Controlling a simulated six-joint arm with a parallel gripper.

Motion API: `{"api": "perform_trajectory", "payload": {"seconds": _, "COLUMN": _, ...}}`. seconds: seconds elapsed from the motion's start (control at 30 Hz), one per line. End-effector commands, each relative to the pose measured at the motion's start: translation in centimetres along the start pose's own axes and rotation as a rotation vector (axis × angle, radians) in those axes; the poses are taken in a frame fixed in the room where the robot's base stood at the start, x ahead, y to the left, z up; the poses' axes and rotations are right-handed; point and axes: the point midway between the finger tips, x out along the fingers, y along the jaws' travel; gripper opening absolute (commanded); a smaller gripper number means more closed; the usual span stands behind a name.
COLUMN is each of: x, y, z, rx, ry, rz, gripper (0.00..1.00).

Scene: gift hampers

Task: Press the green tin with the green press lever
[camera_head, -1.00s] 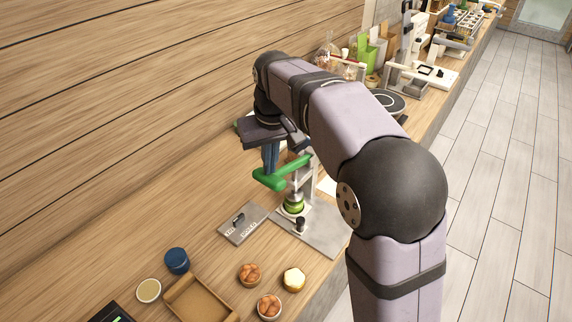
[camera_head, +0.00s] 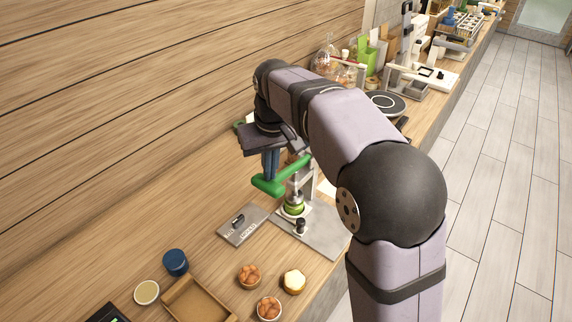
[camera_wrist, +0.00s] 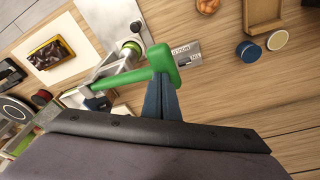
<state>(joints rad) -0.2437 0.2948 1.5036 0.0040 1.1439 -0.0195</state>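The green press lever (camera_head: 268,186) sticks out from the metal press and ends in a crosspiece. The green tin (camera_head: 293,209) stands upright on the press's base, under the press head, which partly covers it. In the wrist view the lever (camera_wrist: 165,62) runs across the middle, and the tin (camera_wrist: 132,48) shows in part behind the press frame. My gripper (camera_head: 270,176) points down over the lever's outer end, its blue fingers side by side with no gap visible. In the wrist view the fingertips (camera_wrist: 163,78) meet the crosspiece and appear to touch it. Nothing shows between them.
A grey mould plate (camera_head: 243,226) lies beside the press base. A blue tin (camera_head: 175,262), an empty wooden tray (camera_head: 197,300) and small filled cups (camera_head: 249,275) stand nearer. A black round plate (camera_head: 385,104) lies beyond my arm. A wooden wall runs along the left.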

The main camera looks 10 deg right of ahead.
Motion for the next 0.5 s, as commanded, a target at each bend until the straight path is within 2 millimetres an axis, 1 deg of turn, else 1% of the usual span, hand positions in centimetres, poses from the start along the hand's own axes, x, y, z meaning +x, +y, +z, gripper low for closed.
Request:
{"api": "perform_trajectory", "payload": {"seconds": 0.03, "x": 0.44, "y": 0.03, "z": 0.10, "rx": 0.000, "ry": -0.001, "rz": 0.001, "gripper": 0.00}}
{"api": "perform_trajectory", "payload": {"seconds": 0.13, "x": 0.73, "y": 0.03, "z": 0.14, "rx": 0.000, "ry": -0.001, "rz": 0.001, "gripper": 0.00}}
{"api": "perform_trajectory", "payload": {"seconds": 0.5, "x": 0.80, "y": 0.03, "z": 0.14, "rx": 0.000, "ry": 0.000, "rz": 0.001, "gripper": 0.00}}
